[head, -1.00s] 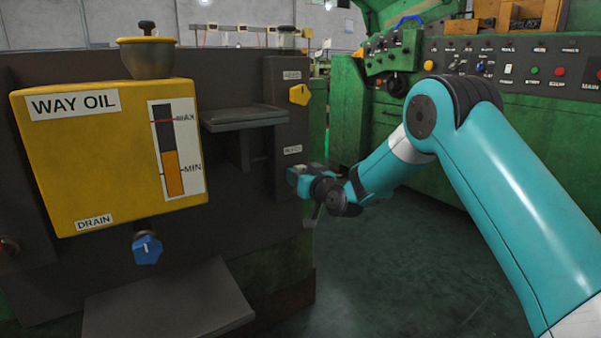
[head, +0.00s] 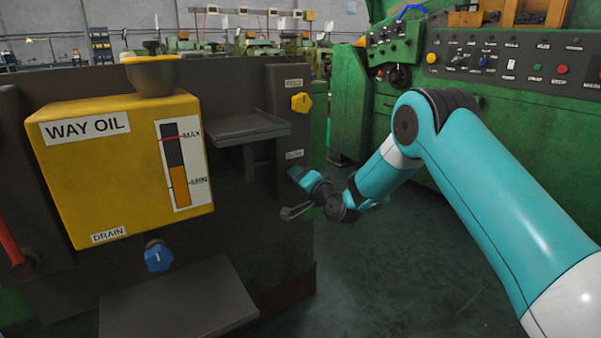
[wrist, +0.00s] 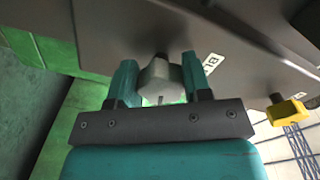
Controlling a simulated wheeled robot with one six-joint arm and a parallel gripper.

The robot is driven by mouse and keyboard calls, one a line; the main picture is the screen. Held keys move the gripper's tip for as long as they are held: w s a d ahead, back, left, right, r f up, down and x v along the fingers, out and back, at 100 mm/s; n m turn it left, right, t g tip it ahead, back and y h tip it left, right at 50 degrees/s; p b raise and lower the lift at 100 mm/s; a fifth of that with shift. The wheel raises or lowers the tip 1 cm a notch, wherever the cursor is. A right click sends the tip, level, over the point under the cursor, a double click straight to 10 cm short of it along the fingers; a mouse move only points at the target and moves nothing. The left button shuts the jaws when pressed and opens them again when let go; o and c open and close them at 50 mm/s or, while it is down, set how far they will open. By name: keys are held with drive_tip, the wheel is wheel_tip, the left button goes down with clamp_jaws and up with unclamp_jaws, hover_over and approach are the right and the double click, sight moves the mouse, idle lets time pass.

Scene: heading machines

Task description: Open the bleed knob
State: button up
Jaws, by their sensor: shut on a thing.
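The bleed knob (wrist: 161,84) is a pale grey lobed knob on the dark panel, seen in the wrist view beside a label (wrist: 211,63) whose letters are partly cut off. My gripper (wrist: 159,75) has one teal finger on each side of the knob and is shut on it. In the head view my gripper (head: 300,174) is at the right edge of the dark machine panel, just below the bleed label (head: 294,154). The knob itself is hidden there behind my gripper.
A yellow knob (head: 301,103) sits higher on the same panel. The yellow way oil tank (head: 120,190) has a blue drain knob (head: 158,257) beneath it. A dark shelf (head: 240,128) juts out left of my gripper. The floor (head: 400,270) to the right is open.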

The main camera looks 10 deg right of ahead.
drive_tip(key=shift+a+r+m+p, duration=0.15)
drive_tip(key=shift+m+p, duration=0.85)
drive_tip(key=shift+m, duration=0.6)
drive_tip(key=o, duration=0.9)
drive_tip(key=b+v, duration=0.9)
drive_tip(key=v, duration=0.8)
drive_tip(key=shift+s, duration=0.2)
